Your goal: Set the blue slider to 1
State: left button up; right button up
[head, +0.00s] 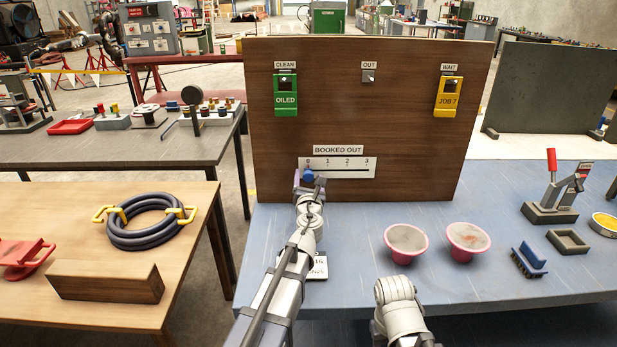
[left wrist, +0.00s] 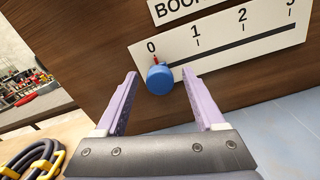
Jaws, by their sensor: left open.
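The blue slider (head: 308,175) sits at the 0 mark, the left end of the dark slot on the white scale (head: 350,162) marked 0 to 3. The scale is on the upright wooden board under the "BOOKED OUT" label. In the left wrist view the slider (left wrist: 160,79) is a round blue knob with a small red pointer at 0. My left gripper (head: 312,182) is at the slider. Its open fingers (left wrist: 158,88) stand on either side of the knob, with gaps visible. My right arm shows at the bottom of the head view, but its fingers are not visible.
The wooden board (head: 360,110) stands on the blue table (head: 350,240). It carries a green "OILED" tag (head: 286,97), a bare hook (head: 368,76) and a yellow "JOB-7" tag (head: 447,97). Two pink-rimmed bowls (head: 406,243) (head: 467,241) stand right of my left arm.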

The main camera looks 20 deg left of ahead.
pick_arm(q)
jog(key=shift+w+a, duration=0.2)
jog(key=shift+w, duration=0.45)
grip_shut()
dwell(0.9)
